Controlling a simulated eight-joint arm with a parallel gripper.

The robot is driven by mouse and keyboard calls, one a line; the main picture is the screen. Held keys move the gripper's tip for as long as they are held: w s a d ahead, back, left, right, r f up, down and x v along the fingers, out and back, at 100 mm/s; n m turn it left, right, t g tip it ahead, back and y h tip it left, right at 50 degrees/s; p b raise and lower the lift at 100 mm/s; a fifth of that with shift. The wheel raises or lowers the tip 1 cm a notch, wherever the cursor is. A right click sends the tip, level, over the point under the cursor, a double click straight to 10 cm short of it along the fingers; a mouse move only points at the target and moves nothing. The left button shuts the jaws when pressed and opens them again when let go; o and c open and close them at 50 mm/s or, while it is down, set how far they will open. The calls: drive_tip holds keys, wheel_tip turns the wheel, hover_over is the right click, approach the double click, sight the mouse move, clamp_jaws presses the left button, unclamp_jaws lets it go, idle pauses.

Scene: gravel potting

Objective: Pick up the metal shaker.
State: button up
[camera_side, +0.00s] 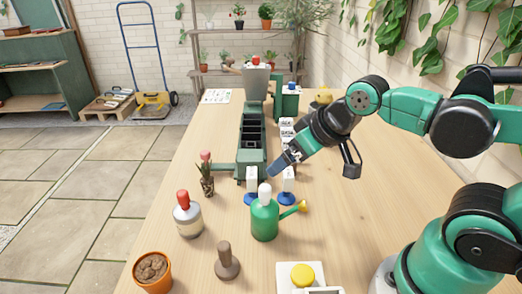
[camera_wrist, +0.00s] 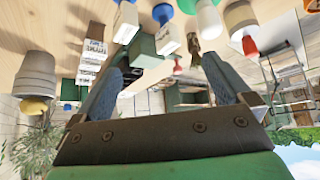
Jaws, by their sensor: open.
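A pale jar with a red top (camera_side: 187,217) stands upright on the left of the table; it looks like the metal shaker, though its material is hard to tell. It also shows in the wrist view (camera_wrist: 240,18), upside down at the upper right, beyond the right finger. My gripper (camera_side: 276,168) is above the table, behind the green watering can and to the right of the jar, well apart from it. In the wrist view my gripper (camera_wrist: 164,68) has its fingers wide apart with nothing held between them.
The green watering can (camera_side: 264,221) stands between my gripper and the table front. A small potted plant (camera_side: 206,182) is behind the jar. A wooden tamper (camera_side: 227,264), a pebble-filled terracotta pot (camera_side: 152,272) and a yellow button (camera_side: 302,274) are in front. A green compartment box (camera_side: 251,150) lies behind.

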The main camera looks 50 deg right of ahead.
drive_tip(key=c, duration=0.5)
drive_tip(key=m+g+y, duration=0.4)
drive_tip(key=m+y, duration=0.2)
drive_tip(key=m, duration=0.4)
approach(182, 192)
drive_tip(key=s+d+f, duration=0.2)
drive_tip(key=d, duration=0.2)
drive_tip(key=shift+w+a+f+m+g+y, duration=0.55)
drive_tip(key=shift+w+a+f+m+y, duration=0.2)
drive_tip(key=shift+a+f+m+y, duration=0.65)
drive_tip(key=shift+w+a+f+m+g+y, duration=0.5)
drive_tip(key=shift+w+a+f+m+y, duration=0.35)
drive_tip(key=shift+a+m+y, duration=0.55)
drive_tip(key=shift+w+a+f+m+g+y, duration=0.65)
drive_tip(key=shift+a+f+m+y, duration=0.45)
drive_tip(key=shift+a, duration=0.55)
